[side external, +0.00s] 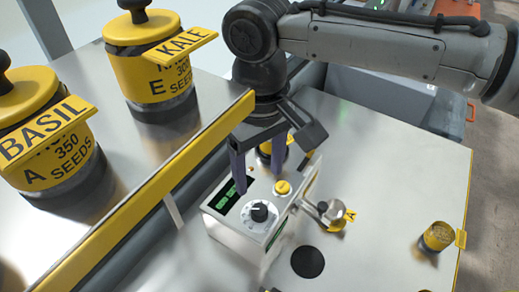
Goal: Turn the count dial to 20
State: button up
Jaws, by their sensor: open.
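The count dial (260,212) is a black knob on a white round scale. It sits on the top of a pale box-shaped seeder (230,237). Its scale marks are too small to read, so I cannot tell its setting. A dark display with green digits (229,200) lies to the left of the dial, and a yellow button (283,188) lies behind it to the right. My gripper (259,184) points down over the back of the seeder top. Its two purple-grey fingers are apart and empty, and the dial is in front of them.
A yellow-edged raised shelf (160,195) with the BASIL jar (45,135) and KALE jar (152,60) stands at the left. A metal spout (330,212), a black disc (307,262) and a small yellow cup (437,237) are at the right. The table between them is clear.

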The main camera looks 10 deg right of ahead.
jog(key=shift+r, duration=2.1)
jog(key=w+d+r+m+t+y, duration=0.1)
jog(key=w+d+r+m, duration=0.1)
jog(key=d+r, duration=0.55)
jog(key=w+d+r+m+t, duration=0.15)
jog(key=d+r, duration=0.35)
jog(key=d, duration=0.6)
jog(key=s+d+r+m, duration=0.1)
jog(key=s+d, duration=0.2)
jog(key=d, duration=0.4)
jog(key=s+d+r+m, duration=0.1)
jog(key=s+d, duration=0.2)
jog(key=d, duration=0.5)
jog(key=s+d+f+m+t, duration=0.1)
jog(key=s+d+f+t, duration=0.1)
jog(key=s+d+f, duration=0.35)
jog(key=s+d+f+n+t+h, duration=0.1)
jog(key=s+d+f, duration=0.3)
jog(key=s+f, duration=0.4)
notch_tip(320, 180, down, 4)
jog(key=shift+s+r+n, duration=0.1)
jog(key=shift+s+n, duration=0.25)
